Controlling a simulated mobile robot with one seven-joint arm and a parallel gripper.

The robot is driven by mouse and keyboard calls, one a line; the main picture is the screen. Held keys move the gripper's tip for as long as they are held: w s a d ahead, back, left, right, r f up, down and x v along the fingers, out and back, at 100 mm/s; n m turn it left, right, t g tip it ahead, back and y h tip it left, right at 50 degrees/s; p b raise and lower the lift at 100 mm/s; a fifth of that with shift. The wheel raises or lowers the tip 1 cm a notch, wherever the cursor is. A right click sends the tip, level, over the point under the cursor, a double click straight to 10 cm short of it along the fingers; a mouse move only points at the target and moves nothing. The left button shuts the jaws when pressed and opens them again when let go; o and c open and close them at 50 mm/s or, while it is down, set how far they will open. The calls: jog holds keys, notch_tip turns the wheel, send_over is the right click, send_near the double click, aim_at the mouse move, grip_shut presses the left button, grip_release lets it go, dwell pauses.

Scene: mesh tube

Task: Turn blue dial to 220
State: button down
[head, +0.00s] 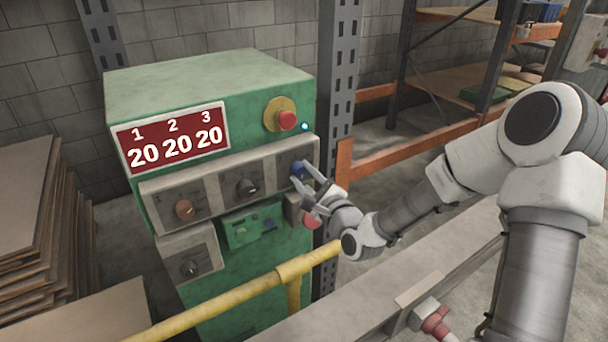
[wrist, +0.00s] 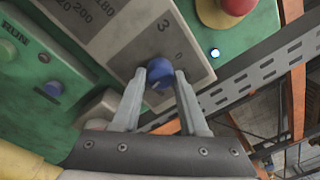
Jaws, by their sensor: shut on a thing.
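The blue dial (head: 298,168) is on the grey control panel at the right end of the green machine. In the wrist view the blue dial (wrist: 159,73) sits below the number 3, between my fingertips. My gripper (head: 306,177) is shut on it, one finger on each side; it also shows in the wrist view (wrist: 161,76). The red display (head: 172,139) reads 20 under each of 1, 2 and 3. My fingers partly hide the dial and its scale.
An orange-brown dial (head: 184,210) and a black dial (head: 247,187) are on the panel to the left. A red emergency button (head: 287,120) is above. A yellow rail (head: 240,292) runs in front of the machine. Stacked sheets (head: 38,210) stand at left.

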jog(key=shift+c, duration=2.2)
grip_release()
jog(key=p+v, duration=1.3)
jog(key=v, duration=0.4)
jog(key=shift+s+d, duration=0.15)
jog(key=shift+d, duration=0.05)
jog(key=shift+r, duration=0.1)
